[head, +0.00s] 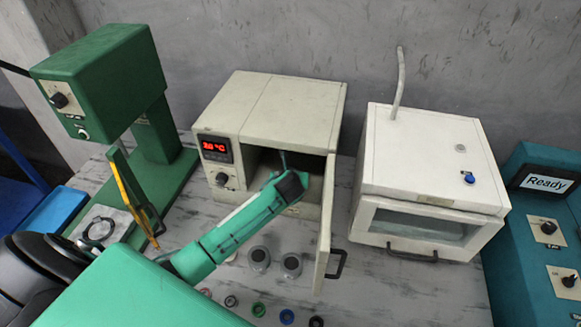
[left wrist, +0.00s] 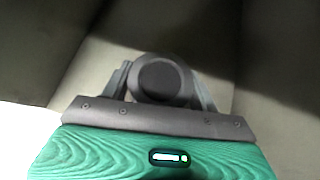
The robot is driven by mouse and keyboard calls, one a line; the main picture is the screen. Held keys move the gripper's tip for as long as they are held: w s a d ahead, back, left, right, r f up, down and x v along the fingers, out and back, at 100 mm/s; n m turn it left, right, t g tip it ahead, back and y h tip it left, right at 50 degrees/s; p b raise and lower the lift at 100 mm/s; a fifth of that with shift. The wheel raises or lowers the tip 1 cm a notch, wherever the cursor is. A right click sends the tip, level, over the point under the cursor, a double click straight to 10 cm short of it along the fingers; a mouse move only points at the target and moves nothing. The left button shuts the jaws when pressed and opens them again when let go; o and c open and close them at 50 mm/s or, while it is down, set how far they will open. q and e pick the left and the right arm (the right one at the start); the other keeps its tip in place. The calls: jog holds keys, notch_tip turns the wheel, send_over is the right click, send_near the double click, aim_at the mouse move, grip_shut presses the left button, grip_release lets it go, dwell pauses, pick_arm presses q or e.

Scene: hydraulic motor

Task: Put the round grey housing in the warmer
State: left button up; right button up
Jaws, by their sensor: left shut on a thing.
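The warmer (head: 285,100) is a beige box with a red temperature display. Its door (head: 325,225) stands open toward the front right. My left arm reaches through the opening, and my left gripper (head: 284,160) is at the dark interior, its fingers mostly hidden in the head view. In the left wrist view, the left gripper (left wrist: 161,88) is shut on the round grey housing (left wrist: 160,80), with a finger on each side. Pale inner walls of the warmer surround it. Whether the housing touches the warmer floor cannot be told. My right gripper is not in view.
Two grey cylindrical parts (head: 259,258) and several coloured rings (head: 258,309) lie on the table in front of the warmer. A white windowed chamber (head: 425,170) stands right of the open door. A green press (head: 150,130) stands left, and a teal "Ready" box (head: 545,220) far right.

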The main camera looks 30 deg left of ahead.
aim_at(291, 169)
pick_arm(q)
jog(key=w, duration=0.1)
jog(key=w+a, duration=0.1)
jog(key=shift+w+a+r+p, duration=0.1)
jog(key=shift+w+r+p, duration=0.1)
jog(key=shift+w+p, duration=0.15)
jog(key=shift+w+a+f+p, duration=0.1)
jog(key=shift+w+p, duration=0.15)
jog(key=shift+p, duration=0.05)
jog(key=shift+f, duration=0.3)
jog(key=shift+s, duration=0.1)
jog(key=o, duration=1.3)
jog(key=shift+f, duration=0.15)
